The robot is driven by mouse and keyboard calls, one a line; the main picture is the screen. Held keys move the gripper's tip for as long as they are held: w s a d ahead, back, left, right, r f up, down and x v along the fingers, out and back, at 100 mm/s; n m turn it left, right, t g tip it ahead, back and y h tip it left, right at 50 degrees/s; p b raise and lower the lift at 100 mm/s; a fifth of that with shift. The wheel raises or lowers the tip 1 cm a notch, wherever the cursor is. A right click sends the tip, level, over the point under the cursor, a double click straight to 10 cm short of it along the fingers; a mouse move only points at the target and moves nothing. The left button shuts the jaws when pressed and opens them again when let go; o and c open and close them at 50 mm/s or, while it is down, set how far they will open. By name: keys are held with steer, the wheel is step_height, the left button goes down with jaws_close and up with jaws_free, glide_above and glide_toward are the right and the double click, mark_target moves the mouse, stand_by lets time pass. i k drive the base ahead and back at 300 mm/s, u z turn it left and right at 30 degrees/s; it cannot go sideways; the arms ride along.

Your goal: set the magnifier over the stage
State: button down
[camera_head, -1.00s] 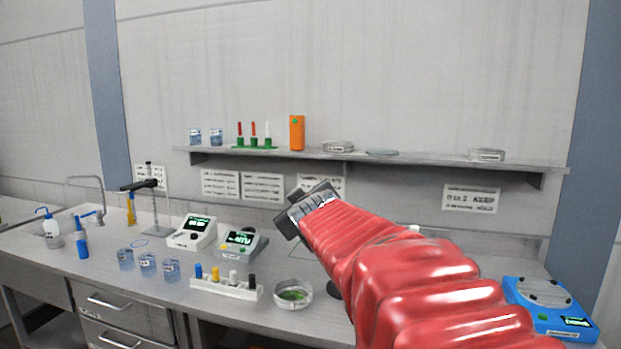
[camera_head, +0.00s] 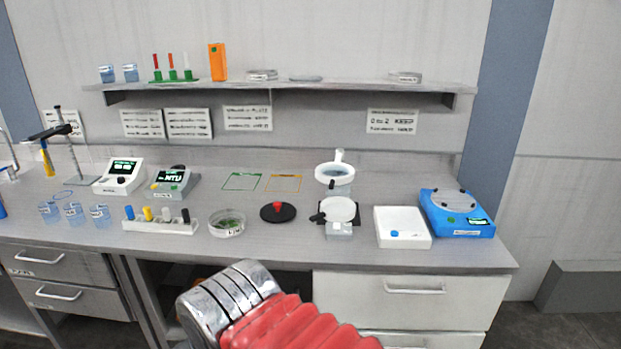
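A white ring-shaped magnifier (camera_head: 335,174) with a pale lens and a short upright neck stands toward the back of the bench, right of centre. Just in front of it is what looks like the stage (camera_head: 340,209), a round white plate on a dark base with a black knob at its left and a small white label block in front. The magnifier ring appears behind the plate, not over it. My gripper (camera_head: 212,308) is low in the picture, in front of the bench edge and well left of both. Its fingers cannot be made out.
A black disc with a red knob (camera_head: 278,211) and a petri dish (camera_head: 227,223) lie left of the stage. A white box (camera_head: 402,227) and a blue balance (camera_head: 456,213) stand right. Green and orange outlined squares (camera_head: 284,183) mark bare bench behind.

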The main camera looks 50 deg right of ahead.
mark_target(332, 181)
steer(key=k, duration=0.65)
steer(key=z, duration=0.4)
steer(key=i, duration=2.05)
steer(key=u, duration=0.65)
